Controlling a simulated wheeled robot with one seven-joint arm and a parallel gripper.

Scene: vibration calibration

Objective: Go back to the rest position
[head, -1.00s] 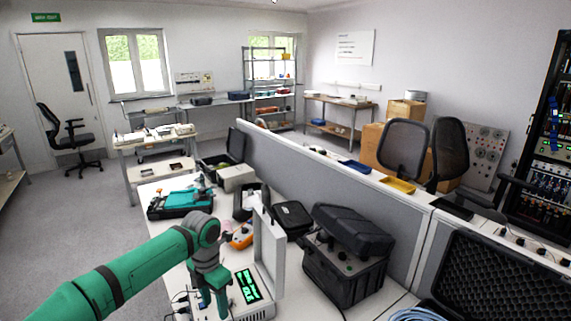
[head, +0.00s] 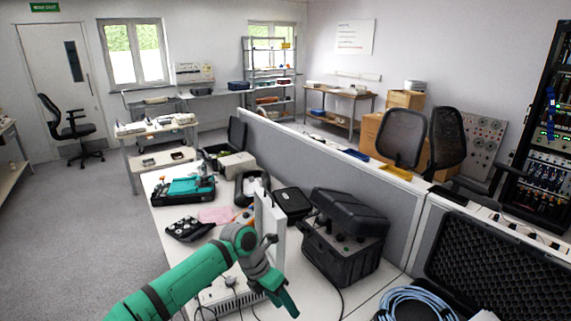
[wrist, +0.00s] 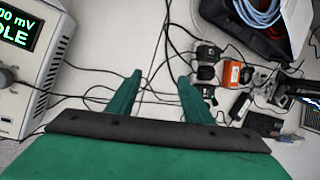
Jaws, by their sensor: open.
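My gripper (wrist: 157,98) is open and empty, its two green fingers spread apart over the white bench top in the wrist view. In the head view my gripper (head: 284,300) hangs at the bottom, right of the white instrument (head: 240,296). The instrument's upright panel (head: 270,222) stands behind my wrist, and my arm hides much of its body. In the wrist view the instrument with a lit green display (wrist: 22,78) is at the left edge, apart from the fingers.
Black cables (wrist: 100,92) run across the bench under my fingers. A black case (head: 345,245) stands right of the panel. An open foam-lined case (head: 495,265) with blue cable (head: 418,303) is at the right. A grey partition (head: 370,200) runs along the bench.

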